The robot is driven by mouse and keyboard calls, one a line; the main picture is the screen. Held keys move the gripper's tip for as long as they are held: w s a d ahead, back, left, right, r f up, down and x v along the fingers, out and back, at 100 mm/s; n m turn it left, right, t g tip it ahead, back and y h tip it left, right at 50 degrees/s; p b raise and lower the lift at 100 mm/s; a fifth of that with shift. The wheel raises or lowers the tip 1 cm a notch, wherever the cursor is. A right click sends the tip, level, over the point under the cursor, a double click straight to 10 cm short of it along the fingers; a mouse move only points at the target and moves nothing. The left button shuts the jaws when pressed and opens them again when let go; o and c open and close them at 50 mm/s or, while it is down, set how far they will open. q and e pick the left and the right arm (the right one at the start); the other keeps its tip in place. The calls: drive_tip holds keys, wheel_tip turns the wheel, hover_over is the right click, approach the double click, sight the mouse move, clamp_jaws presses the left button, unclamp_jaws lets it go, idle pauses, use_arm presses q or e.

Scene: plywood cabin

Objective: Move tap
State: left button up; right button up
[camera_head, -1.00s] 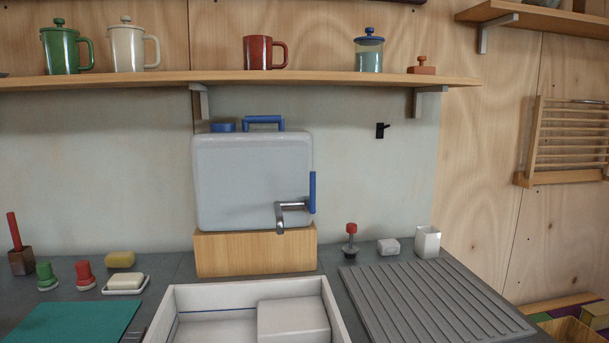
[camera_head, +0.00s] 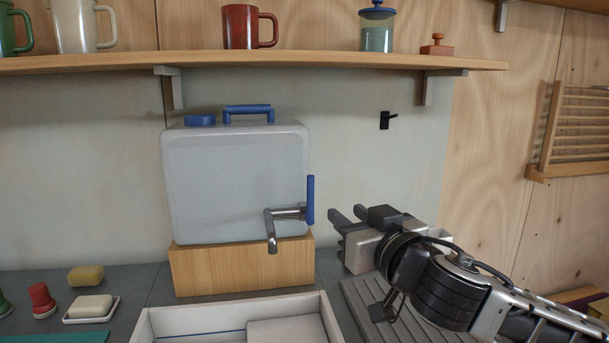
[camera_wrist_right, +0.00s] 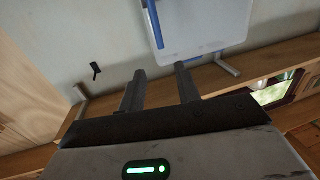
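The tap (camera_head: 284,215) is a metal spout with an upright blue lever handle (camera_head: 310,200). It sticks out from the lower right front of a grey water container (camera_head: 235,180), which stands on a wooden block (camera_head: 240,266). My right gripper (camera_head: 346,217) is to the right of the tap, apart from it, with its fingers towards the container. Its two fingers are spread with nothing between them. In the right wrist view the open fingers (camera_wrist_right: 158,88) show below the blue handle (camera_wrist_right: 154,22) and the container (camera_wrist_right: 205,28). My left gripper is not in view.
A shelf (camera_head: 240,61) with mugs and a jar (camera_head: 376,31) runs above the container. A white sink tray (camera_head: 150,322) is in front of the block. A ribbed drainboard (camera_head: 358,300) lies under my right arm. A black hook (camera_head: 385,120) is on the wall.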

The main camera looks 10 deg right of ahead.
sight(312, 185)
drive_tip(key=w+a+p, duration=0.1)
drive_tip(key=w, duration=0.4)
drive_tip(key=w+a+p, duration=0.1)
drive_tip(key=w, duration=0.4)
drive_tip(key=w+p, duration=0.1)
drive_tip(key=w, duration=0.4)
drive_tip(key=shift+a+r, duration=0.15)
drive_tip(key=shift+a, duration=0.25)
drive_tip(key=shift+w+a, duration=0.1)
drive_tip(key=shift+w, duration=0.4)
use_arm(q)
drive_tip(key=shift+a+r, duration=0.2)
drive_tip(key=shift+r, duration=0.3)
use_arm(e)
drive_tip(key=shift+w, duration=0.1)
drive_tip(key=c, duration=0.7)
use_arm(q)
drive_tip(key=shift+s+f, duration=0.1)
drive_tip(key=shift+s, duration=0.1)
use_arm(e)
clamp_jaws()
